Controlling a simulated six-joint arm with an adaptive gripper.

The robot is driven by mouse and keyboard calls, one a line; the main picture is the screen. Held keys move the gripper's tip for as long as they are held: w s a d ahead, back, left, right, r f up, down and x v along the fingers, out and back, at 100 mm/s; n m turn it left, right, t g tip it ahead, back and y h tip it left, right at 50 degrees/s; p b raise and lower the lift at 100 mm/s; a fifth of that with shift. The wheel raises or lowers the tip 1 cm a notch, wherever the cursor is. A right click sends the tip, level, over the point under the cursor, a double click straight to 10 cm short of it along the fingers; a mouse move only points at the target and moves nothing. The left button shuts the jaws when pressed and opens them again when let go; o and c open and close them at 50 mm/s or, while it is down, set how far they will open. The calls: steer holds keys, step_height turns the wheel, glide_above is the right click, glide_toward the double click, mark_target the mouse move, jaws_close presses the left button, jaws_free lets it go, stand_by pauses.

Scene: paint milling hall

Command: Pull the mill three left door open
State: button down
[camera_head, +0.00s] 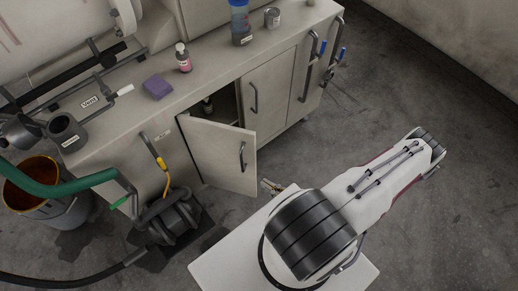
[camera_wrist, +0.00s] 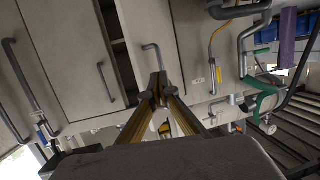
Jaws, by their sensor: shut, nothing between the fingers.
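The left door (camera_head: 218,158) of the cabinet stands partly open, swung out from the front, with a dark gap beside it. Its grey bar handle (camera_head: 242,156) is on its free edge side. In the wrist view the left door (camera_wrist: 147,25) and its handle (camera_wrist: 156,52) show beyond the fingers. My gripper (camera_head: 267,185) is in front of the door, near its lower free corner. Its fingertips (camera_wrist: 158,80) are together and empty; they overlap the handle's end in the wrist view, and I cannot tell whether they touch it.
The right door (camera_head: 268,90) is closed, with its own handle (camera_head: 253,97). The counter holds a purple sponge (camera_head: 157,88), a pink bottle (camera_head: 183,60) and a blue-topped container (camera_head: 240,25). A bucket (camera_head: 45,205), green hose (camera_head: 70,186) and dark pump (camera_head: 172,215) stand left. Floor at right is clear.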

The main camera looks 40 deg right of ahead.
steer(key=s+d+f+g, duration=0.3)
steer(key=d+f+g, duration=0.5)
steer(key=d+f, duration=0.25)
steer(key=w+d+r+m+g+h, duration=0.1)
steer(key=d+m+g, duration=0.15)
steer(key=d, duration=0.35)
steer(key=w+d+m+g+h, duration=0.1)
steer(key=d+m+g+h, duration=0.15)
steer(key=d, duration=0.35)
steer(key=w+r+m+g, duration=0.3)
steer(key=w+r+m, duration=0.1)
steer(key=w+r, duration=0.5)
steer(key=w+a+r+m+y, duration=0.3)
steer(key=w+a+r, duration=0.6)
steer(key=r, duration=0.3)
steer(key=shift+a+r+m+g, duration=0.2)
steer(key=shift+a+m+g, duration=0.15)
steer(key=shift+a, duration=0.55)
steer(key=shift+f, duration=0.1)
